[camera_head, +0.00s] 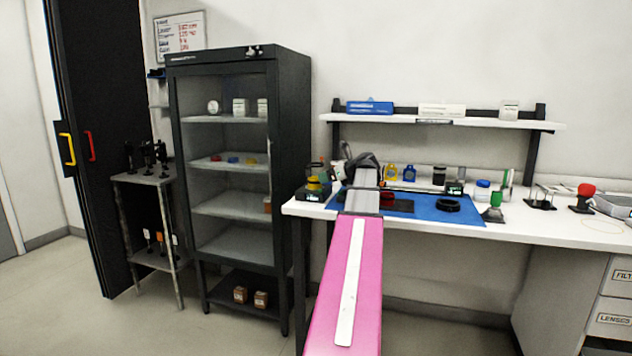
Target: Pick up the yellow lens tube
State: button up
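Several small yellow items show, and I cannot tell which one is the lens tube. A squat yellow piece (314,184) sits on a black block at the left end of the bench. A yellow bottle-like item (391,173) stands behind the blue mat, beside a blue one. Another small yellow item (251,161) lies on a shelf in the dark cabinet. My gripper (350,157) is above the left part of the mat, between the squat yellow piece and the yellow bottle-like item. Its fingers are too small and dark to show whether they are open.
The blue mat (425,207) lies on the white bench (520,222) with a black ring (447,205) on it. A raised shelf (470,121) runs above the back. Several small items line the bench's back.

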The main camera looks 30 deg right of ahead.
aim_at(315, 182)
jog(key=x, duration=0.6)
jog(key=shift+w+d+r, duration=0.15)
jog(key=shift+d+r, duration=0.05)
jog(key=shift+d, duration=0.15)
jog(key=shift+d+x, duration=0.15)
jog(key=shift+x, duration=1.15)
jog(key=shift+d+x, duration=0.1)
jog(key=shift+x, duration=1.25)
jog(key=c, duration=1.1)
jog(key=shift+c, duration=0.2)
